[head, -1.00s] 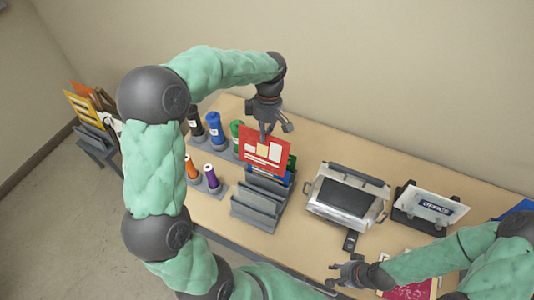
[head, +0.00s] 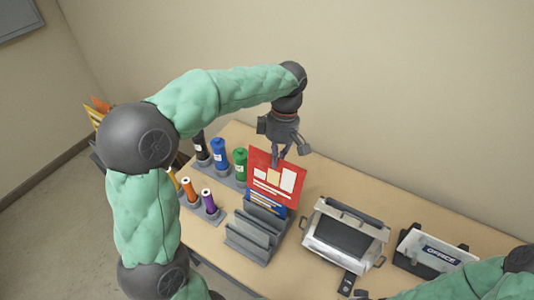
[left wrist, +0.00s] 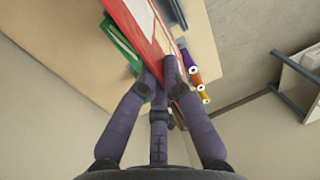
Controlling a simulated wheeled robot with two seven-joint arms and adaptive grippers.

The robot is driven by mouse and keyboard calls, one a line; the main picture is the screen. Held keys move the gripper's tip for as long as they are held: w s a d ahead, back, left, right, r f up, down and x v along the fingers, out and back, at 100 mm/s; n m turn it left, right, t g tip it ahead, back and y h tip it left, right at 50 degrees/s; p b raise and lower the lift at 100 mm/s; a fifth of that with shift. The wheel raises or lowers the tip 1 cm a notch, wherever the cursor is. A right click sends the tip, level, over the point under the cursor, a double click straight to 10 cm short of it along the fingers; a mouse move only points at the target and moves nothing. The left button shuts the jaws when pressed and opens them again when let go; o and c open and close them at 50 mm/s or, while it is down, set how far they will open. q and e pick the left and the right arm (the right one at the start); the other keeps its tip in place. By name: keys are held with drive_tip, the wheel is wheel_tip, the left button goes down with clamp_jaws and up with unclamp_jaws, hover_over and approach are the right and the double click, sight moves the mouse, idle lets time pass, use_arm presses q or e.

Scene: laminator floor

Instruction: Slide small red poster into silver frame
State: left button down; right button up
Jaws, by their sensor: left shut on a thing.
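A small red poster (head: 290,199) with white and tan panels stands upright above the back of a grey rack (head: 249,247). My left gripper (head: 277,162) is shut on its top edge. A silver-framed unit (head: 313,234) with a dark panel stands right of the rack.
Black, blue and green bottles (head: 219,155) and smaller orange and purple ones (head: 208,202) stand left of the rack. A stand with an OFFICE sign (head: 440,255) is at the right. Free table shows behind the silver-framed unit. A wall runs behind the table.

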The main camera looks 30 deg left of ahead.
use_arm(q)
drive_tip(key=d, duration=2.5)
use_arm(e)
drive_tip(key=shift+f, duration=0.15)
use_arm(q)
drive_tip(key=w+f+p, duration=0.2)
drive_tip(key=w+p, duration=0.2)
drive_tip(key=w, duration=0.7)
drive_tip(key=shift+w+f+p, duration=0.15)
drive_tip(key=shift+w+p, duration=0.15)
drive_tip(key=shift+w, duration=0.05)
use_arm(e)
wheel_tip(320, 180, up, 5)
drive_tip(key=shift+f, duration=0.1)
drive_tip(key=shift+r, duration=0.3)
use_arm(q)
drive_tip(key=shift+s+f, duration=0.1)
drive_tip(key=shift+f, duration=0.05)
drive_tip(key=shift+s+f+b, duration=0.15)
drive_tip(key=shift+f+b, duration=0.2)
drive_tip(key=shift+f, duration=0.55)
drive_tip(key=shift+s+f+b, duration=0.15)
drive_tip(key=shift+f+b, duration=0.15)
drive_tip(key=shift+f, duration=0.55)
use_arm(e)
drive_tip(key=shift+f, duration=0.9)
